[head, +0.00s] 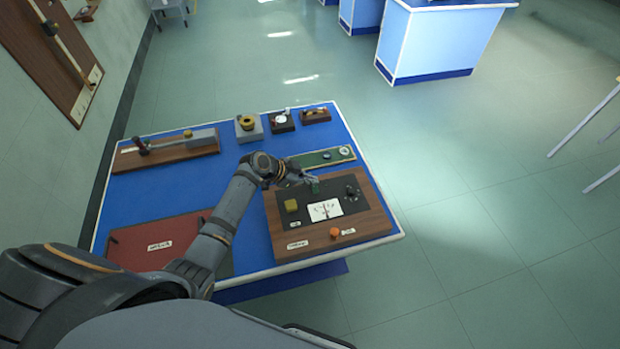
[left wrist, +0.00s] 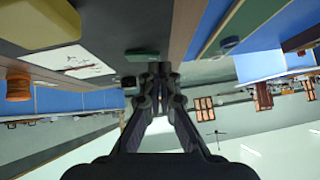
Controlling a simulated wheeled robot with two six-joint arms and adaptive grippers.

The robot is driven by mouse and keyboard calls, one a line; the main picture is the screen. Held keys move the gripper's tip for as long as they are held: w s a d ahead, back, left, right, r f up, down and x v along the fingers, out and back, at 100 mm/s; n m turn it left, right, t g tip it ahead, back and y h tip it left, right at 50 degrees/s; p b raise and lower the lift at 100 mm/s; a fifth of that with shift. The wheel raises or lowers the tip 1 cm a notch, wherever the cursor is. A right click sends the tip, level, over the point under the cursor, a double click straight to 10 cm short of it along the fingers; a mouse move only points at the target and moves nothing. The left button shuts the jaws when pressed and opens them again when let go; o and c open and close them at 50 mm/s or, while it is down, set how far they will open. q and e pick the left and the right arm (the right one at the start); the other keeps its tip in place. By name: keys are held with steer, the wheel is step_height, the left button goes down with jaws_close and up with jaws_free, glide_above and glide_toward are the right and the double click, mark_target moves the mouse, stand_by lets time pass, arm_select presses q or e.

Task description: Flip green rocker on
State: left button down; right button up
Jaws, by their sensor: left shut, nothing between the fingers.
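The green rocker (head: 315,188) is a small block on the dark panel of the wooden box (head: 362,227), at the panel's far edge above the white meter card (head: 325,210). My left gripper (head: 309,180) is shut and empty, its fingertips right beside the rocker. In the left wrist view the green rocker (left wrist: 142,55) lies just beyond the closed fingertips of the left gripper (left wrist: 154,72). I cannot tell whether they touch, nor which way the rocker is tilted. My right gripper is not in view.
The box also carries a yellow block (head: 291,205), an orange knob (head: 335,232) and dark terminals (head: 351,192). A green strip (head: 322,158) lies behind it. Several small instruments stand at the blue table's back edge. A dark red board (head: 150,240) lies left.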

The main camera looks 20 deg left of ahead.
arm_select(q)
steer(key=shift+w+a+f+g+b, duration=0.15)
steer(key=shift+f+g+b, duration=0.15)
steer(key=shift+f+b, duration=0.5)
steer(key=shift+r, duration=0.35)
